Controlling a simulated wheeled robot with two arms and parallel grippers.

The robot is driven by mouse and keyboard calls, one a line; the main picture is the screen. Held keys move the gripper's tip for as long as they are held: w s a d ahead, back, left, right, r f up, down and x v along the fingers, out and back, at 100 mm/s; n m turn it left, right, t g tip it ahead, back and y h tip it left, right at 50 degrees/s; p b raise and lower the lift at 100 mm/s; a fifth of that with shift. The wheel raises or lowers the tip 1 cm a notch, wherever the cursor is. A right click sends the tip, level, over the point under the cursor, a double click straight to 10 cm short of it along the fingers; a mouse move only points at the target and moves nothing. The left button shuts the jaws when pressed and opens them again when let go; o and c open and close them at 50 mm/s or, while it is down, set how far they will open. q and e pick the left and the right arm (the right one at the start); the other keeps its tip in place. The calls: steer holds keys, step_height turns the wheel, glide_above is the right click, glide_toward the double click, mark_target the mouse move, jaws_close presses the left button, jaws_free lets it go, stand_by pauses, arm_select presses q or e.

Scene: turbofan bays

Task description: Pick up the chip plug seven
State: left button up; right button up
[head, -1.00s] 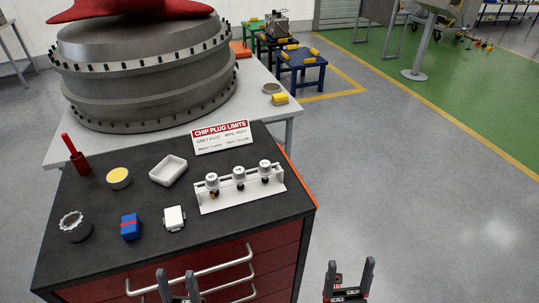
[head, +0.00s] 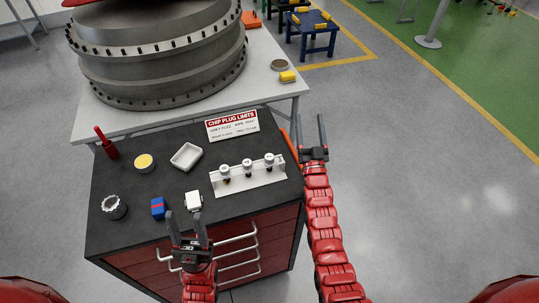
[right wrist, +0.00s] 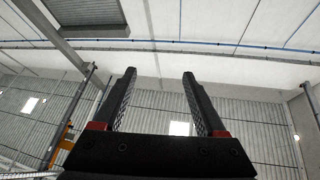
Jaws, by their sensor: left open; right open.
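Three chip plugs with pale round caps stand upright in a white rack (head: 250,181) on the dark cart top: the left plug (head: 224,170), the middle plug (head: 247,166) and the right plug (head: 269,160). Their cap markings are too small to read, so I cannot tell which is seven. My left gripper (head: 186,219) is open and empty over the cart's front edge, left of and nearer than the rack. My right gripper (head: 311,130) is open and empty, just right of the rack beyond the cart's right edge. The right wrist view shows its open fingers (right wrist: 158,103) against wall and ceiling.
A sign (head: 232,125) stands behind the rack. A white tray (head: 186,157), yellow-topped tin (head: 145,162), red-handled tool (head: 107,145), blue block (head: 158,208), white box (head: 194,201) and dark knurled ring (head: 114,207) lie left. A large engine casing (head: 160,65) is behind.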

steer(key=w+a+f+m+g, duration=0.1)
steer(key=w+a+f+g, duration=0.15)
steer(key=w, duration=0.45)
steer(key=w+a+f+g, duration=0.2)
steer(key=w+a+g, duration=0.15)
steer(key=w, duration=0.35)
step_height(320, 180, up, 9)
steer(key=m+g+h, duration=0.2)
steer(key=m+g, duration=0.1)
steer(key=g, duration=1.4)
glide_above(269, 157)
step_height(269, 157, down, 10)
steer(key=b, duration=1.1)
steer(key=shift+w, duration=0.1)
steer(key=shift+f, duration=0.45)
steer(key=shift+f+b, duration=0.15)
steer(key=shift+b, duration=0.15)
steer(key=shift+d+f+p, duration=0.1)
steer(key=shift+f+p, duration=0.25)
steer(key=shift+p, duration=0.1)
step_height(269, 157, down, 3)
steer(key=p, duration=0.2)
steer(key=shift+f+p, duration=0.15)
steer(key=shift+p, duration=0.15)
steer(key=shift+f, duration=0.5)
jaws_close()
